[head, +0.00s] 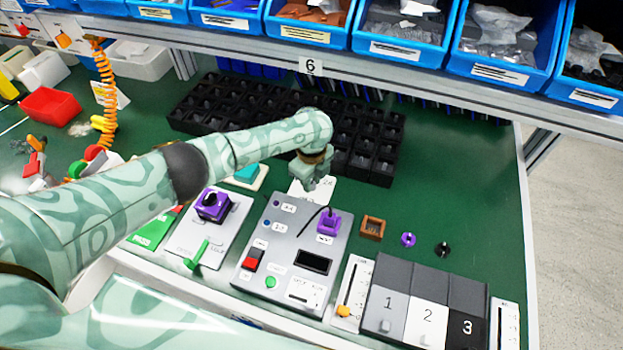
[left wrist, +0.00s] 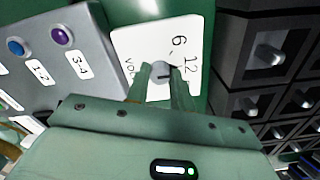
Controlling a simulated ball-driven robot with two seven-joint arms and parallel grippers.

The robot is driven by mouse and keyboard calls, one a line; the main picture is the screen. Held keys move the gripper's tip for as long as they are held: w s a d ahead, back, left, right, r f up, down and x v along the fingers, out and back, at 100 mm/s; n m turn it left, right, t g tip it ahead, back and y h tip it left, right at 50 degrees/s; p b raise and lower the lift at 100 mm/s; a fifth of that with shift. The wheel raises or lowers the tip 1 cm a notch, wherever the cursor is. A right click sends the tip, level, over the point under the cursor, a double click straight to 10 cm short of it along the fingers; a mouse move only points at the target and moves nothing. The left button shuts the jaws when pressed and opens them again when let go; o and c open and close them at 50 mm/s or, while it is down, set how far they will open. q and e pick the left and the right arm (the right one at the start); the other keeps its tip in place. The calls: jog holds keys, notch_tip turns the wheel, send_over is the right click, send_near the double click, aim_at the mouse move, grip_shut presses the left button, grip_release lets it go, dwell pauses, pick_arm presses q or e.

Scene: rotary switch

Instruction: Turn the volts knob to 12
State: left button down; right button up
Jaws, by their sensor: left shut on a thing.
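The volts knob (left wrist: 159,72) is a grey round knob on a white plate (left wrist: 125,42) marked 6, 12 and a partly covered word starting "VOL". My left gripper (left wrist: 163,74) is shut on the knob, with a finger on each side. A dark line shows on the knob between the fingers; I cannot tell exactly which mark it points to. In the head view the left gripper (head: 316,182) reaches down over the white plate (head: 299,190), and the knob is hidden there. My right gripper is not in view.
A grey panel (head: 285,232) with a purple socket (head: 328,222) and red switch stands just in front of the plate. A black compartment rack (head: 370,155) lies behind. Blue bins (head: 400,65) line the shelf above. Green bench to the right is mostly clear.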

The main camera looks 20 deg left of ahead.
pick_arm(q)
jog(key=shift+s+f, duration=0.1)
jog(key=shift+f, duration=0.05)
jog(key=c, duration=1.2)
grip_release()
jog(key=shift+s, duration=0.15)
jog(key=shift+w, duration=0.25)
notch_tip(320, 180, up, 12)
jog(key=p, duration=0.5)
jog(key=shift+f, duration=0.1)
